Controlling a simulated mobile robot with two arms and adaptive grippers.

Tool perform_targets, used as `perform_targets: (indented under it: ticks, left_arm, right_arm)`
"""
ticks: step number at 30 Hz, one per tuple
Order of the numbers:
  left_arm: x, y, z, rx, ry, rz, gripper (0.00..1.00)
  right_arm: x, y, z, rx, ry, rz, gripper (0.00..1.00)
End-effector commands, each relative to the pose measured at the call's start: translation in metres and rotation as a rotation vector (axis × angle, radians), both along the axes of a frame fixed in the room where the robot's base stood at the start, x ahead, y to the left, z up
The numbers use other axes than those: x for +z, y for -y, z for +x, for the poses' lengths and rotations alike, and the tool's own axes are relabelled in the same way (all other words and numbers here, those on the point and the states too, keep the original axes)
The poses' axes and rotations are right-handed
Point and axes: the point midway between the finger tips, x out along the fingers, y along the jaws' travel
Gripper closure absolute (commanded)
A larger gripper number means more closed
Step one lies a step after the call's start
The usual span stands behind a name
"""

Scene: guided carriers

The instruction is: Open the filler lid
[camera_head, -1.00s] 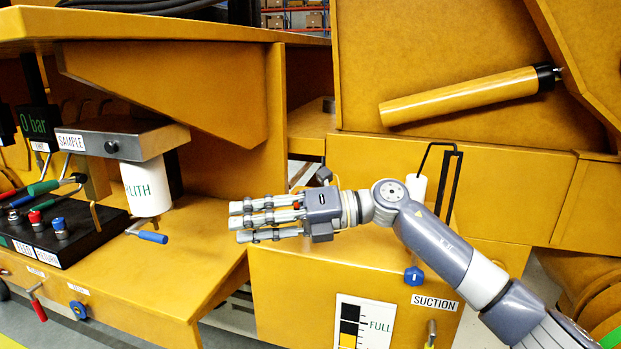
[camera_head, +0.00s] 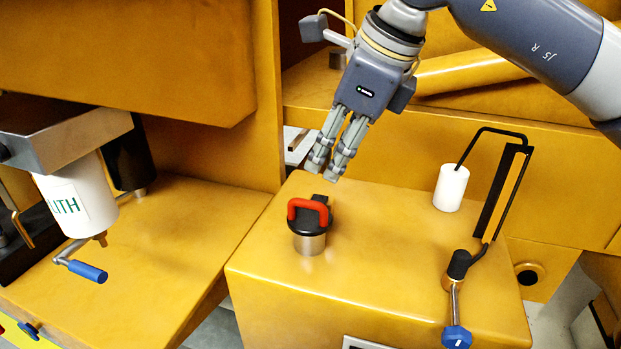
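The filler lid is a black cap with a red handle (camera_head: 308,209). It sits level on a short metal neck (camera_head: 309,244) on top of the yellow tank (camera_head: 375,265). A small black part sticks up at its back. My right gripper (camera_head: 328,168) comes down from above, just behind and above the lid, apart from it. Its two visible fingers are extended, pointing down and slightly left, and hold nothing. Any further finger is hidden behind them. My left gripper is not in view.
Right of the lid stand a white cylinder (camera_head: 451,188) with a bent black rod and a blue-knobbed valve (camera_head: 456,337). A white canister (camera_head: 76,200) with a blue-handled crank (camera_head: 88,271) hangs at the left. The tank top around the lid is clear.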

Motion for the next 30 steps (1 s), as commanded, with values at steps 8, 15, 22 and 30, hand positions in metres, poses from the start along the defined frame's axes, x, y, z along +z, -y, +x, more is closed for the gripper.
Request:
perform_targets:
  ticks: [8,15,22,30]
  left_arm:
    - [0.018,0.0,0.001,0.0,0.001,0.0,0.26]
    - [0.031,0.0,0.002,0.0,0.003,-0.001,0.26]
    - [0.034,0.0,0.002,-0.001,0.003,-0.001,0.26]
    - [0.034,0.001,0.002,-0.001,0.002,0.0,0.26]
  right_arm:
    - [-0.041,-0.015,0.013,0.001,-0.008,0.001,0.68]
    - [-0.078,-0.027,0.025,0.001,-0.008,0.002,0.68]
    - [-0.093,-0.032,0.029,0.0,-0.007,0.004,0.68]
    - [-0.094,-0.032,0.03,0.0,-0.005,0.005,0.72]
